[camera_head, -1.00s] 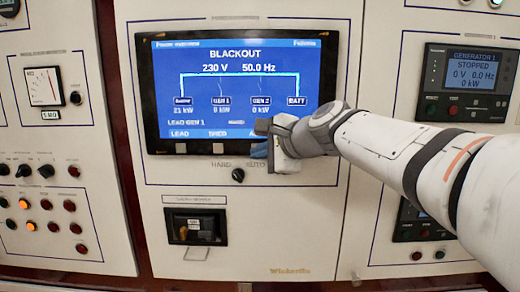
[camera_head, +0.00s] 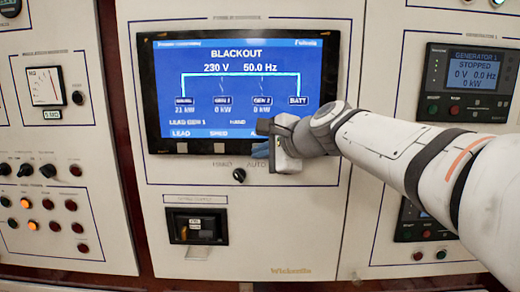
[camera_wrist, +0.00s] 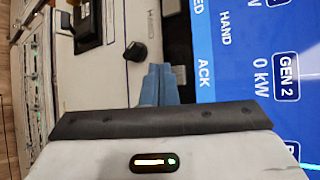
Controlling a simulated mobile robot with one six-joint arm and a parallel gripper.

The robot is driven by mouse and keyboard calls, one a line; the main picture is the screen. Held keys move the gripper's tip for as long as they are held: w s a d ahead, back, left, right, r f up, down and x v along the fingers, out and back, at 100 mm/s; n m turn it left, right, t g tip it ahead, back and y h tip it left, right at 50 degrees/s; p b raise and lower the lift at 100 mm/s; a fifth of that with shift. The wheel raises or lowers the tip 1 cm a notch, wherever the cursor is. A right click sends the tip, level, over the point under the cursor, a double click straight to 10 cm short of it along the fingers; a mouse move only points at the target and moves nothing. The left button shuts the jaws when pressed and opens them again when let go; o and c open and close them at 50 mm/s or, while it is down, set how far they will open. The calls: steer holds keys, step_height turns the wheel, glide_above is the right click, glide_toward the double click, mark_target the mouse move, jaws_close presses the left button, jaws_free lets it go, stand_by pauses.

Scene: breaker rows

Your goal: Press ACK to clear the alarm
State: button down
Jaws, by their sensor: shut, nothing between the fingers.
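The blue display (camera_head: 240,85) reads BLACKOUT, 230 V, 50.0 Hz. Its lower edge has the labels LEAD, SHED and a third, mostly hidden by my gripper. In the wrist view this label reads ACK (camera_wrist: 204,72). My gripper (camera_head: 261,149) is shut and empty at the display's lower right bezel, its blue fingers (camera_wrist: 159,72) pointing to the panel. A small light grey button (camera_wrist: 180,75) shows right beside the fingertips, level with the ACK label. In the head view my gripper hides that spot. I cannot tell whether the fingertips touch it.
Two grey buttons, one under LEAD (camera_head: 182,148) and one under SHED, sit on the bezel. A black rotary knob (camera_head: 239,175) is just below the gripper. A black framed unit (camera_head: 198,226) is lower left. The GENERATOR 1 panel (camera_head: 468,82) is at the right.

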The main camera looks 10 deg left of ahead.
steer(key=shift+w, duration=0.15)
stand_by(0.6)
steer(key=shift+w+a, duration=0.1)
steer(key=shift+w, duration=0.2)
steer(key=shift+w+a, duration=0.1)
steer(key=shift+w, duration=0.3)
stand_by(0.6)
steer(key=shift+s, duration=0.15)
steer(key=shift+s+d, duration=0.2)
steer(key=shift+s, duration=0.5)
steer(key=s, duration=0.2)
steer(key=s+d, duration=0.1)
steer(key=s, duration=0.2)
steer(key=shift+d+b, duration=0.1)
steer(key=shift+b, duration=0.3)
steer(key=shift+w, duration=0.1)
stand_by(0.3)
